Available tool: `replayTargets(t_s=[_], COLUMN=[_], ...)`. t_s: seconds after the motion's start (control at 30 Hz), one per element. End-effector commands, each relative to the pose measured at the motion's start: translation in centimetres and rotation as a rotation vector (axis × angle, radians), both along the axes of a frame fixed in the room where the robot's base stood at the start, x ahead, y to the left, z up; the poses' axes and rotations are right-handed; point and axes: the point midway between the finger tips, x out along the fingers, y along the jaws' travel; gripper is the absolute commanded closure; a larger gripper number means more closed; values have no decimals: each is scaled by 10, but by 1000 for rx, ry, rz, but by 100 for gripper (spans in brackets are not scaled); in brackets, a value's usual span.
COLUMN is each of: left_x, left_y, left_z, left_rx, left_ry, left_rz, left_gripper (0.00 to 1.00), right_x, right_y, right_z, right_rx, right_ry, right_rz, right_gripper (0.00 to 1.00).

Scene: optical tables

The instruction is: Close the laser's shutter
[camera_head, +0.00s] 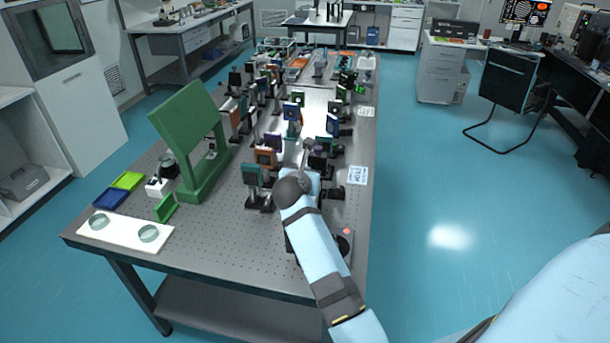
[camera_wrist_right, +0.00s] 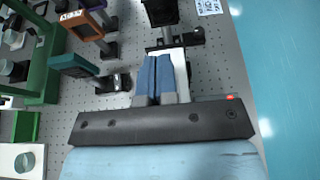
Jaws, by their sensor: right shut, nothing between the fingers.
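A pale housing, which looks like the laser (camera_wrist_right: 181,68), lies under and beside my right fingers in the right wrist view. A dark mount (camera_wrist_right: 160,12) stands beyond its far end. My right gripper (camera_wrist_right: 157,62) is shut and empty, its two blue fingertips together over the housing. I cannot tell whether they touch it. The shutter cannot be made out clearly. In the head view my right arm covers most of this spot, and the right fingers are hidden. A dark box with a red light (camera_head: 347,232) shows beside the arm. My left gripper is not in view.
Several optic mounts crowd the table, including a teal one (camera_head: 252,175) and an orange one (camera_head: 265,157) left of my arm. A large green stand (camera_head: 187,125) and a white tray (camera_head: 122,234) are farther left. The perforated front tabletop (camera_head: 225,250) is clear.

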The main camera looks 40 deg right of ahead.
Motion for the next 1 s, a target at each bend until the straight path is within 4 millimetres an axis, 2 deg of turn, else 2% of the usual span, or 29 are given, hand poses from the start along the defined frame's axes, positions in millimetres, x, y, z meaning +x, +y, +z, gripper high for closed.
replayTargets(t_s=[0.1,0.57,0.77,1.0], left_x=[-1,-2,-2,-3], left_y=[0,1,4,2], left_z=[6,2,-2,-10], left_rx=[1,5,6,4], left_ry=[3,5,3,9], left_rz=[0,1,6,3], left_gripper=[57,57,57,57], right_x=[0,0,0,1], right_y=[0,0,0,0], right_z=[8,10,42,102], right_rx=[1,0,3,2], right_ry=[-1,-2,-7,-9], right_rz=[0,-1,-1,-1], right_gripper=[100,100,100,100])
